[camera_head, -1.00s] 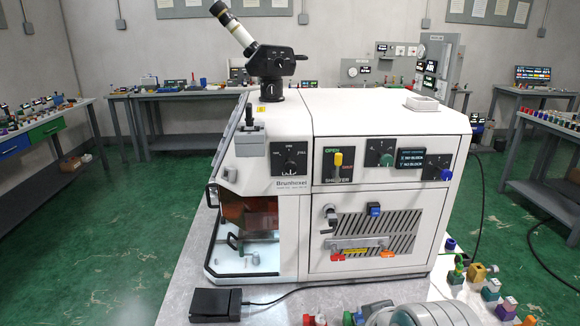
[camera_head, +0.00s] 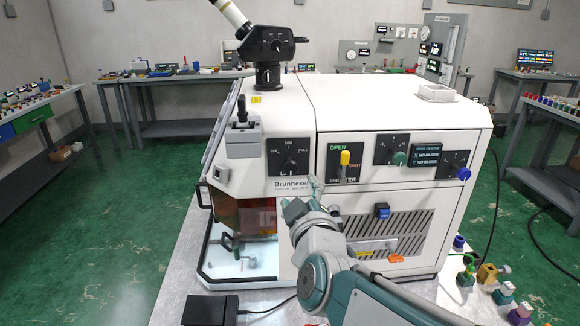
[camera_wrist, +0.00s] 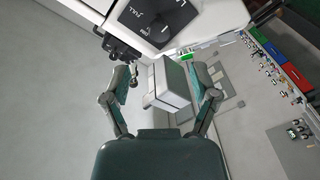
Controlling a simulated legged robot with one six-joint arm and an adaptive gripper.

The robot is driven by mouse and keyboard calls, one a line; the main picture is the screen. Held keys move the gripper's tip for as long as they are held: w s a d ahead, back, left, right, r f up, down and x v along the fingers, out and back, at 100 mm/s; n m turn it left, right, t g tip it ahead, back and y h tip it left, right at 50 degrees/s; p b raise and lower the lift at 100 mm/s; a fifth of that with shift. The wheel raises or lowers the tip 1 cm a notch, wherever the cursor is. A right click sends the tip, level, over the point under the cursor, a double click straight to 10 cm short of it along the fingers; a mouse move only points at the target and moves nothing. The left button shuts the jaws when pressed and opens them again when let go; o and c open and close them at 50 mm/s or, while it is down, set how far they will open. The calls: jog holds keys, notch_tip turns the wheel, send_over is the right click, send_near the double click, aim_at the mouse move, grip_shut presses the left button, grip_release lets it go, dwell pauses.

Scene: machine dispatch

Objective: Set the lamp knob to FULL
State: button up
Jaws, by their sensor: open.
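The lamp knob (camera_head: 290,164) is a dark dial on a black panel on the machine's front, with OFF, DIM and FULL around it. FULL is at its right. Its exact pointer setting is too small to tell. In the wrist view the dial panel (camera_wrist: 157,17) appears rotated at the top, with FULL legible. My gripper (camera_head: 315,184) is in front of the machine, just below and right of the lamp panel. In the wrist view my gripper's fingers (camera_wrist: 172,88) are spread, with no knob between them; a grey block shows behind them.
The yellow shutter handle (camera_head: 345,158) is right of the lamp panel. A joystick block (camera_head: 243,138) stands at its upper left. A green knob (camera_head: 400,158) and a blue knob (camera_head: 464,173) are farther right. A black pedal (camera_head: 210,310) lies in front.

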aim_at(291, 170)
jog(key=w, duration=0.6)
jog(key=w+a, duration=0.1)
jog(key=w, duration=0.2)
jog(key=shift+w, duration=0.2)
jog(key=shift+d+f, duration=0.1)
grip_shut()
